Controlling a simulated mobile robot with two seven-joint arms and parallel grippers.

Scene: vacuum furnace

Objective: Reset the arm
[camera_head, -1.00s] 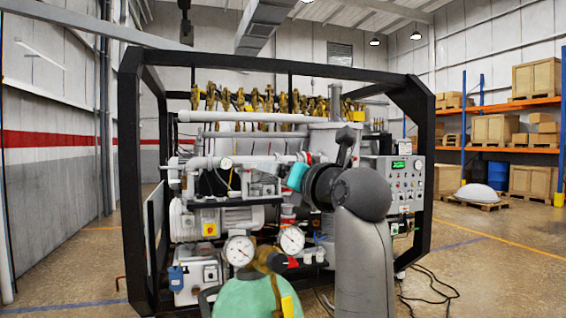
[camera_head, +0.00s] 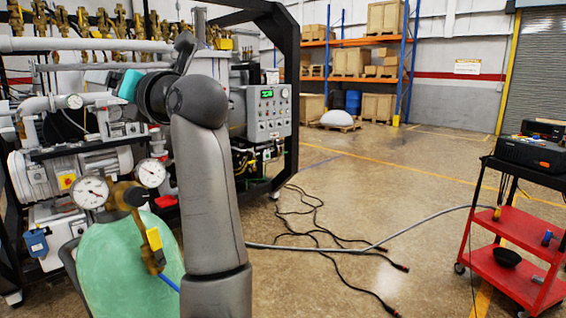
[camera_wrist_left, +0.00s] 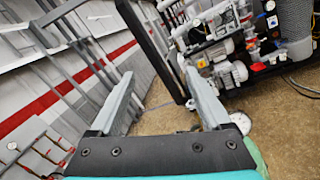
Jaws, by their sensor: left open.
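My left gripper (camera_wrist_left: 158,75) shows in the left wrist view with its two grey fingers spread wide and nothing between them. It points towards the wall and floor, with the furnace machine (camera_wrist_left: 225,45) at the upper right. In the head view one grey arm of mine rises from the bottom middle in front of the furnace (camera_head: 85,150). A dark ring and a teal part (camera_head: 130,85) show at its far end; no fingertips can be seen there.
A green gas tank (camera_head: 130,265) with gauges stands close at lower left. A control panel (camera_head: 268,112) is behind the arm. Cables (camera_head: 330,240) cross the floor. A red cart (camera_head: 515,272) stands at right. Shelves (camera_head: 350,42) are at the back; open floor lies between.

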